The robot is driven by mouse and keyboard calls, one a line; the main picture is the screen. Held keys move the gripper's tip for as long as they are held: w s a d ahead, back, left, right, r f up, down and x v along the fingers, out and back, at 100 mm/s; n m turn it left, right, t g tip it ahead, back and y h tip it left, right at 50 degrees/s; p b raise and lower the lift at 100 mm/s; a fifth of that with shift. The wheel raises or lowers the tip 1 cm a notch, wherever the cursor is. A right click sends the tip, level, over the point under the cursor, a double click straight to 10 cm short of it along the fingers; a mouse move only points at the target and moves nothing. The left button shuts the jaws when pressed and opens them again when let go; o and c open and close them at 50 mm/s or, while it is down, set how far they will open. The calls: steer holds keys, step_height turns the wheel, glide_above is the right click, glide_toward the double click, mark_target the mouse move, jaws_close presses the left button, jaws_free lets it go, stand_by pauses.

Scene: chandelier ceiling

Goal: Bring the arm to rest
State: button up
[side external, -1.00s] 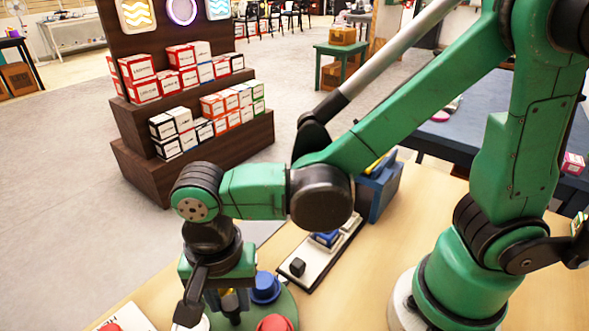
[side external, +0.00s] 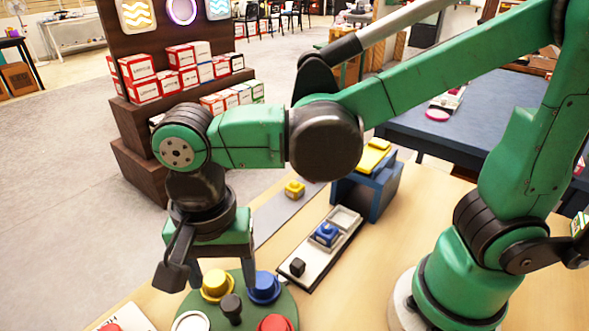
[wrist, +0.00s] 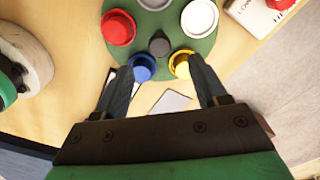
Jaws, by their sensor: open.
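My gripper (side external: 222,278) is open and empty, pointing down above a round green board (side external: 288,306). The board carries a yellow round piece (side external: 217,283), a blue one (side external: 263,288), a red one (side external: 273,324), a white one (side external: 190,322) and a dark grey knob (side external: 231,308) in the middle. In the wrist view my spread fingers (wrist: 160,70) frame the space just below the blue piece (wrist: 143,66) and the yellow piece (wrist: 180,63).
A black-edged tray (side external: 312,268) holds a blue block (side external: 326,234). A blue stand (side external: 368,185) with a yellow top is behind the tray. A shelf of boxes (side external: 150,95) stands on the floor beyond.

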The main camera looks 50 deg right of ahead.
steer(key=shift+r, duration=0.2)
steer(key=shift+w+d, duration=0.1)
steer(key=shift+d, duration=0.05)
steer(key=w+d+r+n+t, duration=0.2)
steer(key=d+n+t, duration=0.5)
steer(key=d, duration=1)
steer(key=w+n, duration=0.1)
steer(key=n, duration=0.2)
steer(key=shift+d, duration=0.15)
